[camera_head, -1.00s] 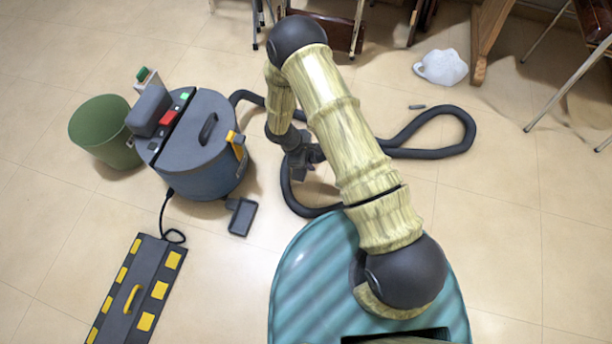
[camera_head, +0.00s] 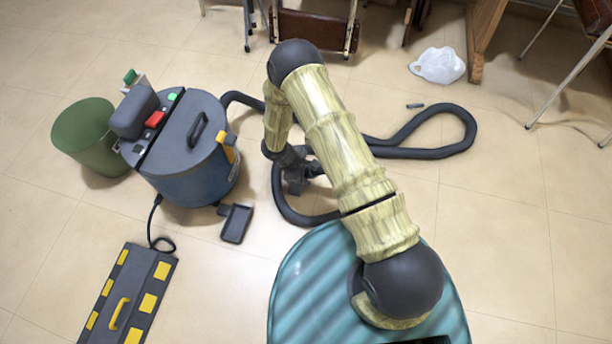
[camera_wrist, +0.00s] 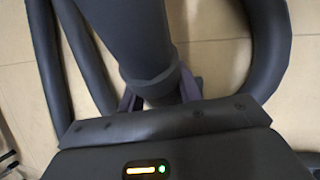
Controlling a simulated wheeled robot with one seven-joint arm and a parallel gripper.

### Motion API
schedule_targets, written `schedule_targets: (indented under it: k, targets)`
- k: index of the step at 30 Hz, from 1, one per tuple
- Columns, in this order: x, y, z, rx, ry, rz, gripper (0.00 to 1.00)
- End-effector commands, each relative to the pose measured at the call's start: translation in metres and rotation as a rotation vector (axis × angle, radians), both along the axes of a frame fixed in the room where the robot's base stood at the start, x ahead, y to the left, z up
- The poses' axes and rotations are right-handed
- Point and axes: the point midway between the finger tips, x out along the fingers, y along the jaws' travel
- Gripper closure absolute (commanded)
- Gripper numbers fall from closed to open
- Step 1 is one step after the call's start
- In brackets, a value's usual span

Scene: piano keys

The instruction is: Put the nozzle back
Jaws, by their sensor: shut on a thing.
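My gripper (camera_head: 298,177) hangs low over the floor, right of the vacuum cleaner (camera_head: 190,150), partly hidden by my arm. In the wrist view its fingers (camera_wrist: 158,88) are shut on a dark tube (camera_wrist: 122,30) with a thick collar. The tube looks like part of the vacuum's hose or its end piece; which one I cannot tell. A small dark grey flat nozzle (camera_head: 236,223) with a short neck lies on the floor at the vacuum's lower right, apart from my gripper. The blue-grey vacuum has a yellow-orange piece (camera_head: 227,140) on its right side.
The black hose (camera_head: 440,152) loops over the floor behind and right of my arm. A green bin (camera_head: 85,135) stands left of the vacuum. A grey and yellow case (camera_head: 135,290) lies lower left. A white crumpled bag (camera_head: 438,65) and chair legs are at the back. The right floor is clear.

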Motion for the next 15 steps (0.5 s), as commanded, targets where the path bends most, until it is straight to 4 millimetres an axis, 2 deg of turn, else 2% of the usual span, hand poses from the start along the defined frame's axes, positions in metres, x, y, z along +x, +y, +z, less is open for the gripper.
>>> schedule_targets:
  k: [11, 12, 15]
  targets:
    - [0.0005, 0.0000, -0.0028, -0.001, -0.001, 0.000, 0.91]
    - [0.0004, -0.0001, -0.0023, 0.000, -0.001, -0.001, 0.60]
    - [0.0004, -0.0001, -0.0021, 0.000, -0.001, -0.001, 0.44]
